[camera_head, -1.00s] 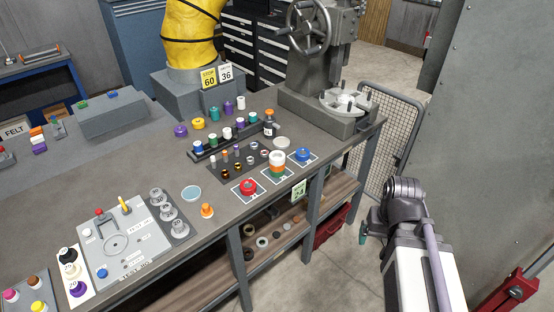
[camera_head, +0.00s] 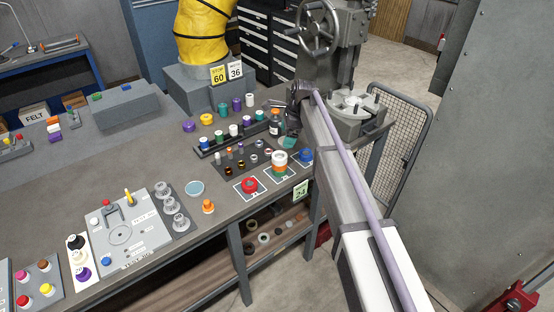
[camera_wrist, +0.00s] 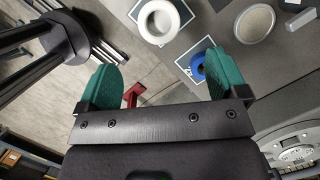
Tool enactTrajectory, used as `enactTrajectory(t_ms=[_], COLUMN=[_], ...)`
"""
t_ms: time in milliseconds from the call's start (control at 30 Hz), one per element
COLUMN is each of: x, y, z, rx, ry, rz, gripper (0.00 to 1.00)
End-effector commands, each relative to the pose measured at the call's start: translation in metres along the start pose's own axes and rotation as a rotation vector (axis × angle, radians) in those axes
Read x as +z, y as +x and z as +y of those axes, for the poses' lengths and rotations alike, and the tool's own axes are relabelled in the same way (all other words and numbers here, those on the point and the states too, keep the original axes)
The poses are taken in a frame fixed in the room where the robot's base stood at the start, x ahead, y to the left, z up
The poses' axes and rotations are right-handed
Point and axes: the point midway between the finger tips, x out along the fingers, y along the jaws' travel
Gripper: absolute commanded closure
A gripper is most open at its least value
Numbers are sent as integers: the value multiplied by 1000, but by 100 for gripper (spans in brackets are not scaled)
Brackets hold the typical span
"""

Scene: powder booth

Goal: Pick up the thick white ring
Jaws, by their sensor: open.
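The thick white ring (camera_head: 279,155) is on top of a short stack with orange and green below it, on a marked square at the front edge of the bench. In the wrist view the white ring (camera_wrist: 142,22) is seen from above, with a round hole in its middle. My gripper (camera_wrist: 165,74) is open and empty; its two green pads are spread apart, and the ring lies beyond the left-hand part of the gap. In the head view my gripper (camera_head: 290,142) hangs just behind and right of the stack.
A blue ring (camera_head: 306,154) stands close right of the stack and a red ring (camera_head: 250,185) to its left. The grey press (camera_head: 354,120) is at the right.

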Motion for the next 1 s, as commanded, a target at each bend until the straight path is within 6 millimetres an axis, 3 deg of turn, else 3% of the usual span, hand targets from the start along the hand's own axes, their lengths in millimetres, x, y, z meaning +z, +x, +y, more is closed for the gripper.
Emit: enactTrajectory(t_ms=[200, 433, 700, 933, 1000], x=[-4, -1, -1, 1, 1], y=[50, 57, 107, 104, 104], z=[0, 1, 2, 2, 2], rx=[0, 0, 0, 0, 0], ry=[-1, -2, -4, -3, -3], rz=[1, 1, 1, 1, 1], gripper=[8, 8, 8, 8, 13])
